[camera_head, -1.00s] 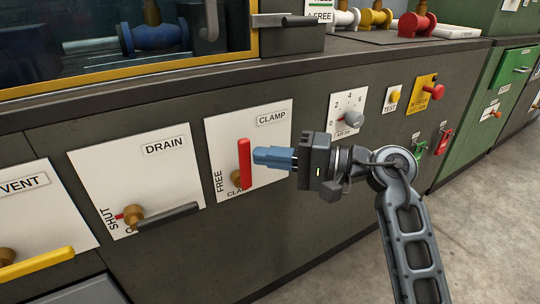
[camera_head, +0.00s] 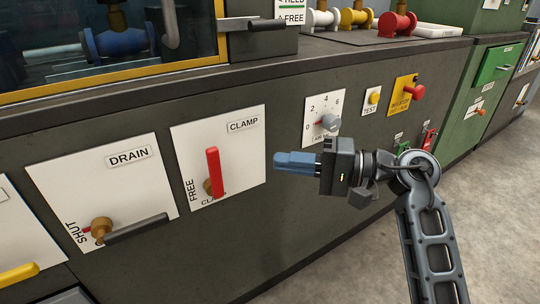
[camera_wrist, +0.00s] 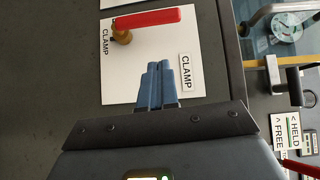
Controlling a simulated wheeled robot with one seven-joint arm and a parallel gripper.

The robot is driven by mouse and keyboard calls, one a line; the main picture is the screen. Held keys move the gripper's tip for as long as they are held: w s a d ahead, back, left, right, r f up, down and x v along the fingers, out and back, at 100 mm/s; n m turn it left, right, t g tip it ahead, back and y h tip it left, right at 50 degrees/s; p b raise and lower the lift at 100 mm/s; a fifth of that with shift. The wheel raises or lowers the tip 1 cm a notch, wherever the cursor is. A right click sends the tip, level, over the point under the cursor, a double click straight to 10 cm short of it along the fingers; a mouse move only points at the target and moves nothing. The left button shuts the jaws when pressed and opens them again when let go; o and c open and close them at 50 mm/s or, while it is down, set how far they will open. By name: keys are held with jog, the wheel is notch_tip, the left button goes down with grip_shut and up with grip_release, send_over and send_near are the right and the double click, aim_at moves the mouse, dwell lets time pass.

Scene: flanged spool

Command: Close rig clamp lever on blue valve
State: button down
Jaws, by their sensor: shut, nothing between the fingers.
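The red clamp lever (camera_head: 213,172) stands upright on its brass pivot on the white CLAMP plate (camera_head: 245,150), with FREE printed at the plate's left. In the wrist view the red lever (camera_wrist: 148,18) and its brass pivot lie beyond the fingertips. My gripper (camera_head: 277,161) is shut and empty, to the right of the lever and clear of it; its blue fingers also show in the wrist view (camera_wrist: 156,68).
The DRAIN plate (camera_head: 110,190) with a black lever (camera_head: 138,228) is to the left, and a yellow lever (camera_head: 18,273) is at far left. A gauge knob (camera_head: 331,122), a yellow TEST button (camera_head: 374,97) and a red knob (camera_head: 416,92) are to the right. Open floor lies at lower right.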

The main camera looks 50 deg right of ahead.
jog(key=shift+v, duration=2.15)
jog(key=s+a+r+m+t+y, duration=0.1)
jog(key=s+a+m+t, duration=0.1)
jog(key=s+a+m, duration=0.5)
jog(key=a+r+m+t+y, duration=0.15)
jog(key=a+m, duration=0.25)
jog(key=m, duration=0.7)
jog(key=s+a+f+n+g+h, duration=0.2)
jog(key=s+f+n+h, duration=0.5)
jog(key=n, duration=0.8)
jog(key=s+a+f+n+g+h, duration=0.25)
jog(key=s+f+n+h, duration=0.2)
jog(key=s+n, duration=0.75)
notch_tip(320, 180, up, 28)
jog(key=w+n+p, duration=0.2)
jog(key=p, duration=2.7)
jog(key=shift+w+n, duration=0.35)
jog(key=shift+n, duration=0.05)
jog(key=shift+a+f, duration=0.1)
jog(key=shift+a, duration=0.05)
